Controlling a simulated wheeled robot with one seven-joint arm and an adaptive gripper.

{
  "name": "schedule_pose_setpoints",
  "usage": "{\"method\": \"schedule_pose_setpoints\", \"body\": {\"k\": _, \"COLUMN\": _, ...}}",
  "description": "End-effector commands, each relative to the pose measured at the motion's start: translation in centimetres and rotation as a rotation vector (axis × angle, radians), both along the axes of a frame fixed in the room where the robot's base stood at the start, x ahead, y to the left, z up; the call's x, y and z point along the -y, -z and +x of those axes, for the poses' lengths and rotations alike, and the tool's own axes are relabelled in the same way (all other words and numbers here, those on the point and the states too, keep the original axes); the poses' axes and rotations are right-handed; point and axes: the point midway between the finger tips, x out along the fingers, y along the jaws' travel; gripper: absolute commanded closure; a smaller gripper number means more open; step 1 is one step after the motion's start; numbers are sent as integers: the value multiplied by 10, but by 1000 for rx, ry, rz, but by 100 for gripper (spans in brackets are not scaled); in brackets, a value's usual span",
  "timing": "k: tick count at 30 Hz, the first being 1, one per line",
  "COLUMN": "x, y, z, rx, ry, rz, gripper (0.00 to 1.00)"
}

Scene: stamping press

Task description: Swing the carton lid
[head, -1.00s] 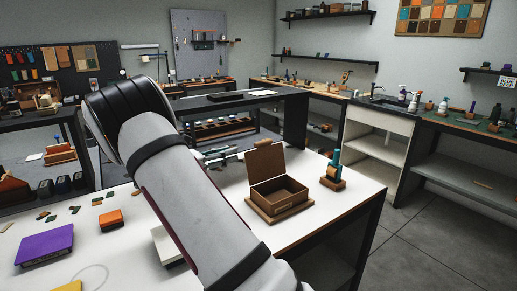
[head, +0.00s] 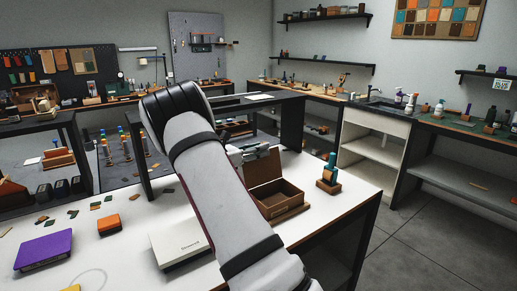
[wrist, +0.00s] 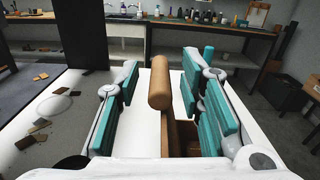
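The brown carton (head: 284,198) stands on the white table, with its lid (head: 264,168) raised roughly upright at the back. My gripper (head: 250,150) is at the top of the lid in the head view, partly hidden by my arm. In the wrist view my gripper (wrist: 160,85) is open, with teal pads on both sides. The lid's rounded brown top piece (wrist: 160,82) stands between the pads, with gaps showing on both sides. The carton body is mostly hidden there.
A teal tool in a brown stand (head: 328,175) is just right of the carton. A white box (head: 180,241), an orange block (head: 109,224) and a purple box (head: 44,251) lie to the left. The right table edge is close.

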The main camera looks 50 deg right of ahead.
Motion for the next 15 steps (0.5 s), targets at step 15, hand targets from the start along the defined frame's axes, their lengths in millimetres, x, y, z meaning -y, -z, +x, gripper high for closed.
{"method": "schedule_pose_setpoints", "body": {"k": 15, "x": 2, "y": 0, "z": 0, "rx": 0, "ry": -1, "rz": 0, "gripper": 100}}
